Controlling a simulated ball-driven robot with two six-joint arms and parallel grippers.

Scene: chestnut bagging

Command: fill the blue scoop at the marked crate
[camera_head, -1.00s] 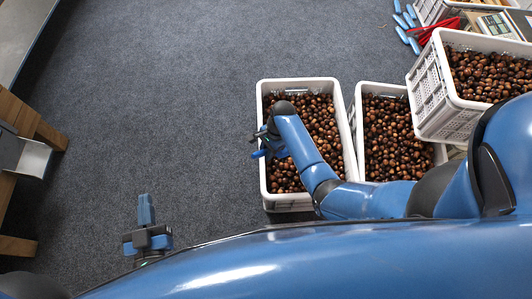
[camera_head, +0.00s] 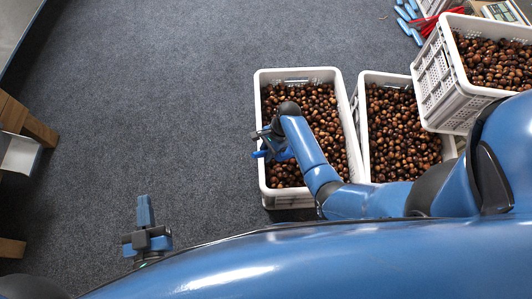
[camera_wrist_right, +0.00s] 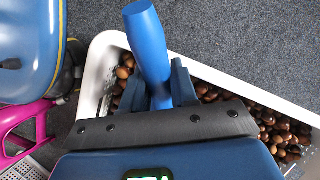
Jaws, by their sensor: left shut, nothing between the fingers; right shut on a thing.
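My right gripper (camera_head: 267,142) is over the left part of the leftmost white crate (camera_head: 263,172), which is full of brown chestnuts (camera_head: 318,125). It is shut on the blue scoop (camera_head: 262,154), of which only a small part shows in the head view. In the right wrist view, a round blue handle (camera_wrist_right: 148,40) stands between the fingers (camera_wrist_right: 158,92); the scoop's bowl is hidden. I cannot tell whether the scoop touches the chestnuts or holds any. I see no clear mark on the crate. My left gripper (camera_head: 145,212) is shut and empty over bare floor.
A second chestnut crate (camera_head: 357,105) stands close to the right, and a third crate (camera_head: 432,88) sits higher beyond it. Blue pieces (camera_head: 408,18) and a red item (camera_head: 428,24) lie at top right. Wooden furniture (camera_head: 25,122) is at far left. The grey carpet (camera_head: 150,90) between is clear.

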